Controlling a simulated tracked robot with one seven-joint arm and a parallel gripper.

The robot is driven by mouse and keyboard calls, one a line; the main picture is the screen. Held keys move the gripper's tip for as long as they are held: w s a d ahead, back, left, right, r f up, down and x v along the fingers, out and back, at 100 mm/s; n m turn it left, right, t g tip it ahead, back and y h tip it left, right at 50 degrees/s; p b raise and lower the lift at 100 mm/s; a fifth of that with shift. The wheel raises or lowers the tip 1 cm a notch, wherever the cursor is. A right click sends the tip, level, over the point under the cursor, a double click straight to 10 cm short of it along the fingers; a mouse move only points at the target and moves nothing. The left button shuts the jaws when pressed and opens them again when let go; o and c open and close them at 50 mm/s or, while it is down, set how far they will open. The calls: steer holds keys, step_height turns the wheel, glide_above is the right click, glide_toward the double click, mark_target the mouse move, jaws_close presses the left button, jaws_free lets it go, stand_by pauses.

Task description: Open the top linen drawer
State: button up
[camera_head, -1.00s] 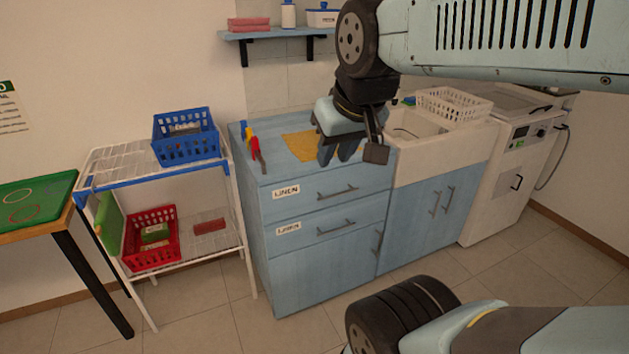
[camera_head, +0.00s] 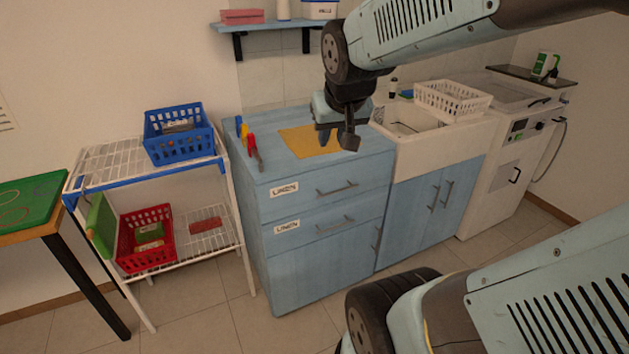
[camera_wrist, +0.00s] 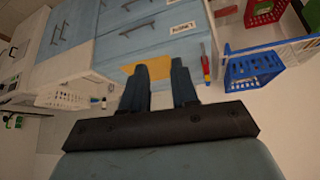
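The top linen drawer (camera_head: 312,192) is the upper of two labelled drawers in the blue cabinet, and it is closed. Its dark bar handle (camera_head: 337,188) sits on the front, right of the LINEN label (camera_head: 284,189). The second linen drawer (camera_head: 312,223) below is also closed. My gripper (camera_head: 336,142) hangs above the countertop, near the yellow cloth, above and behind the handle, apart from it. In the wrist view its two fingers (camera_wrist: 160,88) are spread apart with nothing between them. The drawer fronts and handles also appear upside down there.
A yellow cloth (camera_head: 303,143) and coloured-handled tools (camera_head: 251,143) lie on the countertop (camera_head: 270,168). A white rack (camera_head: 93,167) with a blue basket (camera_head: 180,136) and a red basket (camera_head: 146,239) stands left. A sink (camera_head: 408,134) is right. The floor before the cabinet shows free room.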

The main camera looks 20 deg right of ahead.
steer(key=w+d+f+m+t, duration=0.1)
steer(key=w+d+f+m, duration=0.1)
steer(key=w+d+f, duration=0.55)
steer(key=w+d+f+m+t, duration=0.25)
steer(key=w+d+f, duration=0.25)
steer(key=w+f, duration=0.45)
steer(key=m+t+y, duration=0.1)
steer(key=m, duration=0.3)
glide_toward(338, 191)
step_height(338, 191, up, 4)
steer(key=s, duration=0.1)
steer(key=s+f+m+t+y, duration=0.1)
steer(key=s+f+m+t, duration=0.35)
steer(key=f+m, duration=0.3)
steer(key=shift+t, duration=0.3)
steer(key=w+f, duration=0.1)
steer(key=w, duration=0.3)
steer(key=w+f, duration=0.1)
steer(key=w, duration=0.4)
steer(key=w+f, duration=0.1)
steer(key=w, duration=0.4)
steer(key=shift+d, duration=0.25)
jaws_close()
steer(key=shift+s, duration=0.1)
